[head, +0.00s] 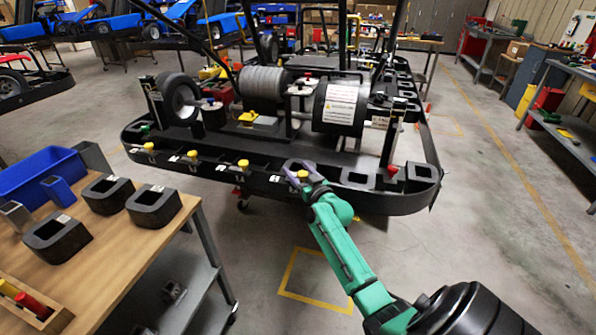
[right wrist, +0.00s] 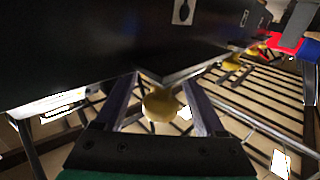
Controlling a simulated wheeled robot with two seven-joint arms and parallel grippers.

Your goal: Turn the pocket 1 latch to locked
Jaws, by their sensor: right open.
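Several latches with yellow knobs line the front rim of the black kart stand (head: 250,186). My right gripper (head: 297,169) is at the rightmost front knob (head: 303,174), its fingers open. In the right wrist view my right gripper (right wrist: 161,82) has one finger on each side of a yellow knob (right wrist: 162,105), with gaps visible, so it is not clamped. The dark stand wall (right wrist: 120,45) is just beyond the fingertips. The pocket numbers are too small to read, and I cannot tell the latch's turn. My left gripper is not in view.
A wooden table (head: 120,250) at the left holds black blocks (head: 155,205) and a blue bin (head: 40,172). Rollers (head: 340,105) and wheels sit on the stand behind the rim. More yellow knobs (head: 243,163) stand left along the rim.

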